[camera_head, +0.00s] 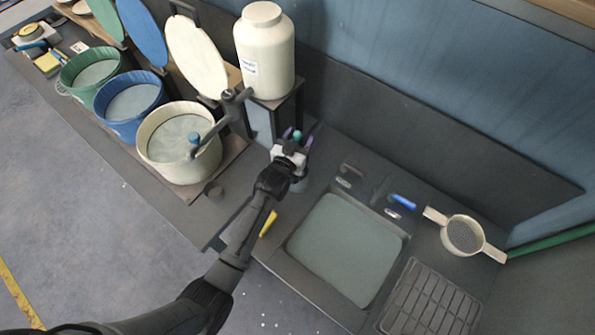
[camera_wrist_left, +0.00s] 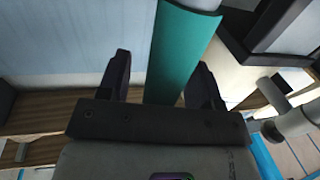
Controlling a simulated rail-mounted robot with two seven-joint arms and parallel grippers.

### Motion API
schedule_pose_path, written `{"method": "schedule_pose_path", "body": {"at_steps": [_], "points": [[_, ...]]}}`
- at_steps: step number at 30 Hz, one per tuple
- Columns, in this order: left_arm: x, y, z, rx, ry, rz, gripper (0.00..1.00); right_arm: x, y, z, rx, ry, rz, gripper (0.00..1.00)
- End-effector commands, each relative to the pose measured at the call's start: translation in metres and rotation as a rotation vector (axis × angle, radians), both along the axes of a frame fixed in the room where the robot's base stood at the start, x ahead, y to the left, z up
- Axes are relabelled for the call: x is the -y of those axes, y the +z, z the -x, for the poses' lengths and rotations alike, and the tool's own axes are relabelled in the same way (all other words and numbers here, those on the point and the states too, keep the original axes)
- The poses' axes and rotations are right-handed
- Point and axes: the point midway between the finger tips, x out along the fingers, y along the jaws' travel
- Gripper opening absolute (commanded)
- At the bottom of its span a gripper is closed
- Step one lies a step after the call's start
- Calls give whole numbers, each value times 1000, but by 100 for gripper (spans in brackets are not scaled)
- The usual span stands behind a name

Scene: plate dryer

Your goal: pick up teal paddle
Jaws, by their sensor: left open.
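The teal paddle (camera_wrist_left: 178,50) rises between the two dark fingers of my left gripper (camera_wrist_left: 160,72) in the left wrist view. Its upper end reaches the top edge of that view, and its lower part is hidden behind the gripper body. In the head view only a small teal tip (camera_head: 297,135) shows between the fingers of my left gripper (camera_head: 298,137). The gripper is open around the paddle. In the wrist view a gap shows at the left finger; contact at the right finger is unclear. My right gripper is not in view.
A cream jar (camera_head: 264,50) stands on a raised stand behind the gripper. A grey jointed pipe (camera_head: 215,120) reaches over the cream tub (camera_head: 180,180). Blue (camera_head: 128,128) and green (camera_head: 90,88) tubs stand farther left. A sink basin (camera_head: 345,245) and a strainer (camera_head: 463,235) lie to the right.

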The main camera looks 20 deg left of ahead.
Motion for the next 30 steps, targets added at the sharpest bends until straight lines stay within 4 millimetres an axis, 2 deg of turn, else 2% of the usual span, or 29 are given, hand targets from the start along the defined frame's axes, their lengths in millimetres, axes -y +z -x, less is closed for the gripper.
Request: {"method": "schedule_pose_path", "body": {"at_steps": [7,24,30], "points": [[0,0,-1,-1,0,0,59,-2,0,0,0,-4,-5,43],[0,0,-1,0,0,0,6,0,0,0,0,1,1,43],[0,1,-1,1,0,0,5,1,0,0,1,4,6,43]]}}
